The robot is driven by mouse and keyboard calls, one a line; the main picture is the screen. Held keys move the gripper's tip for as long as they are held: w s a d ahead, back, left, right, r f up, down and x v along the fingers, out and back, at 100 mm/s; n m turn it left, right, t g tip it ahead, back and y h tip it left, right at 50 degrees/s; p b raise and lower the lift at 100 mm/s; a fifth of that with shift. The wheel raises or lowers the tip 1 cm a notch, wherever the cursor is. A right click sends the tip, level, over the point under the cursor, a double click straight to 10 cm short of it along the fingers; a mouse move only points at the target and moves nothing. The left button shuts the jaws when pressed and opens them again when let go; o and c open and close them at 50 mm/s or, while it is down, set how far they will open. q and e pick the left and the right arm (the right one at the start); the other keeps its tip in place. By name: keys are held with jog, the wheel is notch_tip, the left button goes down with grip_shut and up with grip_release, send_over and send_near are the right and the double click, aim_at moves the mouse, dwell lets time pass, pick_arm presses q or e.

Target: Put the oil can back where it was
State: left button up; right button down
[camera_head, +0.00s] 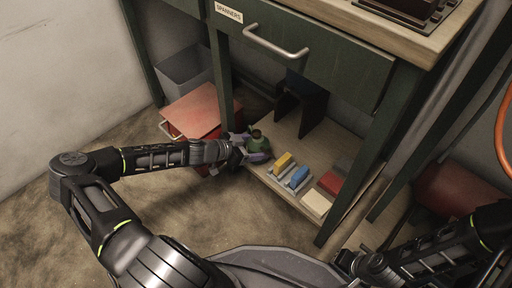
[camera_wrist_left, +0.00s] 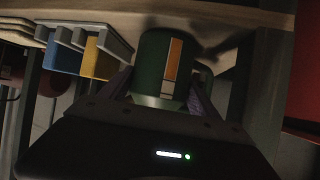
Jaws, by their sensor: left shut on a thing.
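The green oil can (camera_head: 258,145) is at the left end of the low shelf (camera_head: 283,191) under the workbench. My left gripper (camera_head: 248,150) reaches in from the left and is shut on it. In the left wrist view the oil can (camera_wrist_left: 160,62), with an orange label, sits between the two fingers (camera_wrist_left: 162,92). The can looks close to the shelf board, but I cannot tell whether it touches it. My right arm shows at the lower right of the head view, and its fingertips cannot be made out.
Red (camera_head: 330,182) and cream (camera_head: 316,203) items lie beyond. A dark stand (camera_head: 301,101) is behind. A red box (camera_head: 193,112) and grey bin (camera_head: 184,70) stand left of the bench leg.

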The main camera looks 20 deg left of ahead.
pick_arm(q)
jog(key=shift+f, duration=0.1)
jog(key=o, duration=1.4)
jog(key=shift+f, duration=0.1)
jog(key=shift+o, duration=0.2)
jog(key=shift+s+a+r, duration=0.1)
jog(key=shift+r, duration=0.25)
pick_arm(e)
jog(key=shift+r, duration=0.15)
pick_arm(q)
jog(key=p+v, duration=0.4)
jog(key=v, duration=0.7)
jog(key=shift+s+a+p, duration=0.15)
jog(key=shift+s+p, duration=0.15)
jog(key=shift+p, duration=0.1)
pick_arm(e)
jog(key=shift+s+a+r, duration=0.1)
jog(key=shift+s+r, duration=0.1)
jog(key=shift+r, duration=0.75)
jog(key=shift+s+r, duration=0.2)
jog(key=shift+r, duration=0.75)
pick_arm(q)
jog(key=shift+r, duration=0.1)
